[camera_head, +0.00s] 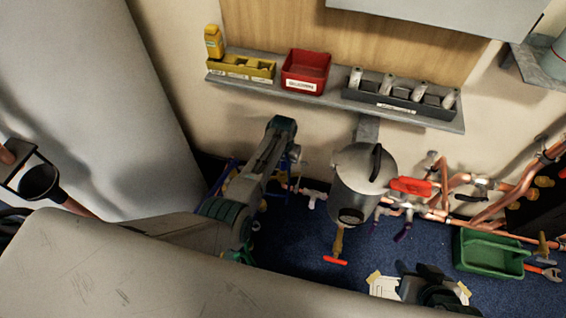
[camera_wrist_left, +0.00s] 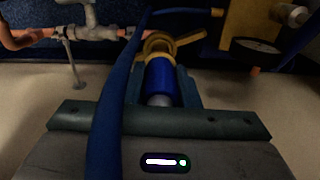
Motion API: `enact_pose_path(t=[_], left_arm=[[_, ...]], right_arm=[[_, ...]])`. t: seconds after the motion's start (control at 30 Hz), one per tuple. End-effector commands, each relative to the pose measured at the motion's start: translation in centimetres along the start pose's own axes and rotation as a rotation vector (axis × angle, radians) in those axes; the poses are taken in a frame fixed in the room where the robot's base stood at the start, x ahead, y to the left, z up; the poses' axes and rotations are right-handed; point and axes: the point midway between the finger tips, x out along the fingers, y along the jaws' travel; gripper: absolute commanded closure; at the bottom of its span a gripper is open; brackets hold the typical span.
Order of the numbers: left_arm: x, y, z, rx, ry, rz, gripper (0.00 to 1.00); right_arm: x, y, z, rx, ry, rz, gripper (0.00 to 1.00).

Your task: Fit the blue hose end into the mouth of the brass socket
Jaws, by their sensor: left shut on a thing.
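In the left wrist view, my left gripper (camera_wrist_left: 160,88) is shut on the blue hose end (camera_wrist_left: 160,78), which lies between its two dark fingers. The brass socket (camera_wrist_left: 158,43) is a ring-shaped mouth straight beyond the hose end. The tip lies close to the mouth or overlaps its lower edge; I cannot tell whether it is inside. The blue hose (camera_wrist_left: 106,130) runs up the left of the gripper and bends right at the top. In the head view, my left arm covers the gripper and socket. A dark part, apparently my right gripper (camera_head: 435,287), shows at lower right; its fingers are unclear.
A grey tank (camera_head: 362,185) stands right of my left arm, with copper pipes (camera_head: 490,205) beyond. A green bin (camera_head: 490,254) sits on the blue floor. A shelf (camera_head: 300,95) holds a red bin (camera_head: 306,69). A grey pipe fitting (camera_wrist_left: 92,32) shows left in the wrist view.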

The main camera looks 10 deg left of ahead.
Motion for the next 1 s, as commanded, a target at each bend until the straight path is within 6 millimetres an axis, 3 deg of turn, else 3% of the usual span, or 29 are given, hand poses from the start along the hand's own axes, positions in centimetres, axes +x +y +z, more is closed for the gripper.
enact_pose_path(t=[0.5, 1.0], left_arm=[[2.2, 0.0, 0.0, 0.000, 0.000, -0.001, 1.00], [2.5, 0.0, 0.0, 0.000, 0.001, -0.001, 1.00]], right_arm=[[1.2, -0.7, 0.3, 0.045, 0.118, -0.035, 0.64], [1.3, -0.8, 0.1, 0.054, 0.146, -0.041, 0.64]])
